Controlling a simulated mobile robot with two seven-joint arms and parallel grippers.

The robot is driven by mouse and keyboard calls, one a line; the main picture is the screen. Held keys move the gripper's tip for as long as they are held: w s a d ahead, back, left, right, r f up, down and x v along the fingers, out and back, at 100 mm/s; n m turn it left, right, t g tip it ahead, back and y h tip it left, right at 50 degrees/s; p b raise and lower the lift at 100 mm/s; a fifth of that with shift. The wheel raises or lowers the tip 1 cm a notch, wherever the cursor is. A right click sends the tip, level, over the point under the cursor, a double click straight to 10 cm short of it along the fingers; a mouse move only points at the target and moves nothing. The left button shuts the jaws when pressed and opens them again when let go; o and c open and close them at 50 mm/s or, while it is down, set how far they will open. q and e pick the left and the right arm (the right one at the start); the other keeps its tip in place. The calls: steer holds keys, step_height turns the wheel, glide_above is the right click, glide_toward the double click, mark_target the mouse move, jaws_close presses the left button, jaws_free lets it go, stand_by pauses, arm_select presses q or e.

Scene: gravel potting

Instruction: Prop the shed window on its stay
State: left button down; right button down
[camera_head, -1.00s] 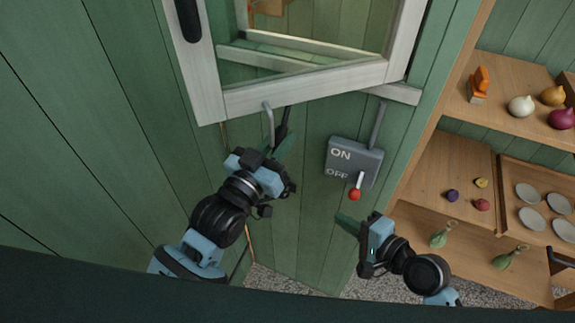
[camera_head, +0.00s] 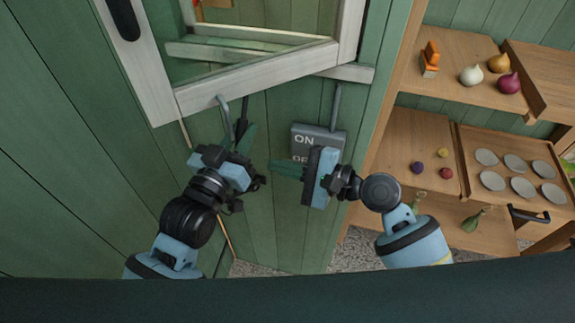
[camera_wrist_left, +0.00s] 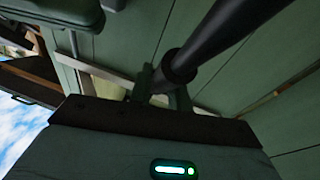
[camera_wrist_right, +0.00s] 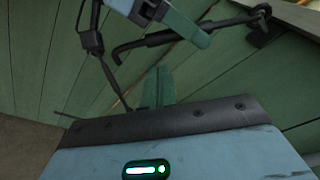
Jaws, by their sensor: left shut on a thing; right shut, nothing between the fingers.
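The shed window is a white sash (camera_head: 262,71) standing ajar from its pale frame (camera_head: 350,73) at the top of the head view. A dark rod (camera_head: 243,108) hangs by its lower rail; it may be the stay. My left gripper (camera_head: 246,138) is shut on the dark rod, which runs between the fingers in the left wrist view (camera_wrist_left: 215,45). My right gripper (camera_head: 274,166) is shut and empty, just right of and below the left one.
A grey hooked rod (camera_head: 223,106) hangs left of the dark rod. A grey ON switch box (camera_head: 309,138) on the green wall is partly hidden by my right gripper. Wooden shelves (camera_head: 413,140) with onions and dishes stand at right.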

arm_select(q)
steer(key=shift+r, duration=0.1)
arm_select(e)
steer(key=x, duration=0.6)
steer(key=shift+a, duration=0.2)
arm_select(q)
steer(key=shift+a, duration=0.1)
arm_select(e)
steer(key=shift+s+a+r, duration=0.3)
steer(key=shift+s+r, duration=0.35)
steer(key=shift+s, duration=0.1)
arm_select(q)
steer(key=c, duration=1.7)
jaws_free()
steer(key=shift+o, duration=0.6)
steer(key=v, duration=1.2)
arm_select(e)
steer(key=shift+w+d+f, duration=0.2)
